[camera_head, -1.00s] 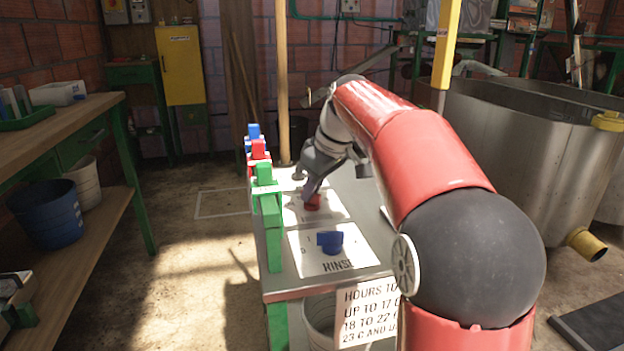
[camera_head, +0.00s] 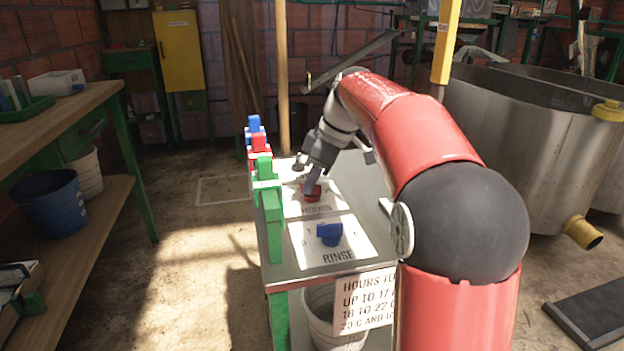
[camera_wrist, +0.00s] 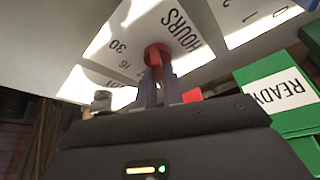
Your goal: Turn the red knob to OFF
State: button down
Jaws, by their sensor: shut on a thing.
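The red knob (camera_head: 312,189) sits on a white plate (camera_head: 322,207) on the bench top, in the middle of a row of plates. My gripper (camera_head: 311,186) reaches down to it from above. In the wrist view the red knob (camera_wrist: 157,56) is between the two fingers of my gripper (camera_wrist: 158,88), which are shut on it. Its plate (camera_wrist: 165,28) reads HOURS, with the numbers 30 and 16 beside the knob. The pointer and the nearer part of the knob are hidden by the fingers, and I cannot read which mark it faces.
A blue knob (camera_head: 329,234) on the RINSE plate (camera_head: 318,250) is nearer. A small metal-coloured knob (camera_wrist: 101,101) is on the far side. Green, red and blue blocks stand along the bench's left edge; a green one (camera_wrist: 277,90) reads READY. A sign (camera_head: 366,300) hangs in front.

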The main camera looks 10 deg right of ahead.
aim_at(326, 201)
jog(key=c, duration=1.5)
grip_release()
jog(key=p+v, duration=0.1)
jog(key=v, duration=0.7)
jog(key=shift+f, duration=0.1)
